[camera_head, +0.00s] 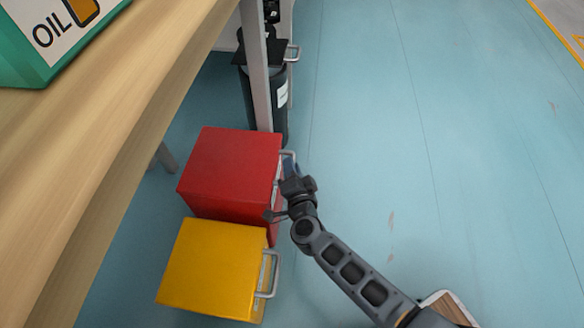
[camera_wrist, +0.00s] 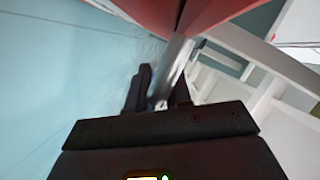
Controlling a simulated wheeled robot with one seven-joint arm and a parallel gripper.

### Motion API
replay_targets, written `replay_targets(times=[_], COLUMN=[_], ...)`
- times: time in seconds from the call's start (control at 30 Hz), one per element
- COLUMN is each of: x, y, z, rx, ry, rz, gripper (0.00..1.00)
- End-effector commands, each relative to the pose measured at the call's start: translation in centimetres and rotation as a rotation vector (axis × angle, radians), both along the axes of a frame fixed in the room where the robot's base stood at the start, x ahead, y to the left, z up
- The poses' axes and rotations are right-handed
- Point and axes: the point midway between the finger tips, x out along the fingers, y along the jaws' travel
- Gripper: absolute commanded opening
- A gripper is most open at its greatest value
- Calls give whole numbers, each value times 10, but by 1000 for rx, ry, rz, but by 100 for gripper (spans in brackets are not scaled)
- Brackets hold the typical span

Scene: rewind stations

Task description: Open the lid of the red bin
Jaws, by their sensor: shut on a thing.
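The red bin (camera_head: 230,170) stands on the floor beside the wooden table, with its flat red lid level on top. A pale metal handle (camera_head: 288,157) sticks out from its right side. My gripper (camera_head: 283,200) is at that right side, by the handle. In the wrist view my gripper (camera_wrist: 160,95) has its dark fingers shut on the pale handle bar (camera_wrist: 174,68), with the red bin (camera_wrist: 190,12) above. The exact grip is partly hidden by my wrist in the head view.
A yellow bin (camera_head: 212,268) with its own handle (camera_head: 270,274) stands close in front of the red one. The table (camera_head: 110,130) overhangs on the left, with a green oil can (camera_head: 30,75) on it. A dark bin (camera_head: 272,100) stands behind. Floor at right is clear.

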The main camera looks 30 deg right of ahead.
Motion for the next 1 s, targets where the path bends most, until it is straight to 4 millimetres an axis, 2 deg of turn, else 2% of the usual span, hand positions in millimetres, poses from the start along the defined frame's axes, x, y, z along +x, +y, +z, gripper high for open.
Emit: replay_targets(times=[0.17, 0.37, 1.0], x=[0, 0, 7], y=[0, 1, 11], z=[5, 21, 94], rx=[-9, -39, -236], ry=[7, 29, 171], rz=[0, 1, 1], gripper=[0, 0, 0])
